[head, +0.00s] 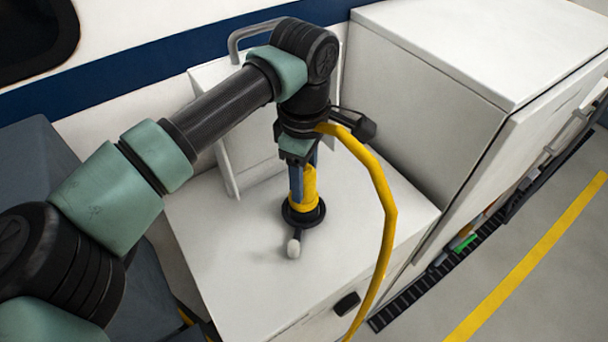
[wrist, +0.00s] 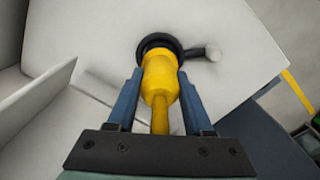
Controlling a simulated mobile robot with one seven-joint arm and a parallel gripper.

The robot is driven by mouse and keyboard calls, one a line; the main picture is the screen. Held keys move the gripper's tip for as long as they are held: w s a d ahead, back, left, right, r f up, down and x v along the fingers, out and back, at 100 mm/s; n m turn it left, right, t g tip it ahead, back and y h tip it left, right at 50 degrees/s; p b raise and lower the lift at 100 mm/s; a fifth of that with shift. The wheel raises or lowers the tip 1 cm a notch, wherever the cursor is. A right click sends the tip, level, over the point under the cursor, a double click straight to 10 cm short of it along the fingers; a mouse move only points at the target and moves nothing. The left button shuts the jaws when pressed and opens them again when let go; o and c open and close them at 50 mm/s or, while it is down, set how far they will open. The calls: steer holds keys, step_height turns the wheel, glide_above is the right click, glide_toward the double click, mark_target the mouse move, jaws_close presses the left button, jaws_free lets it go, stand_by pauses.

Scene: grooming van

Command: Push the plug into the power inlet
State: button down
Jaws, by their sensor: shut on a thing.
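The yellow plug (head: 310,186) with its yellow cable (head: 388,215) stands upright over the white counter. My gripper (head: 303,192) points down and is shut on the plug, with blue fingers on both sides of it. In the wrist view the plug (wrist: 159,78) sits between the fingers of my gripper (wrist: 160,85). Its lower end meets the round black power inlet (head: 292,216), which also shows in the wrist view (wrist: 176,41). A lever with a pale knob (head: 293,248) sticks out from the inlet. How deep the plug sits in the inlet is hidden.
The white counter (head: 215,235) is clear around the inlet. A white upright panel (head: 222,150) stands behind on the left, and a tall white cabinet (head: 430,120) on the right. The cable loops down over the counter's front right edge.

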steer(key=shift+f+b, duration=0.5)
steer(key=shift+f, duration=0.1)
steer(key=shift+c, duration=1.1)
jaws_free()
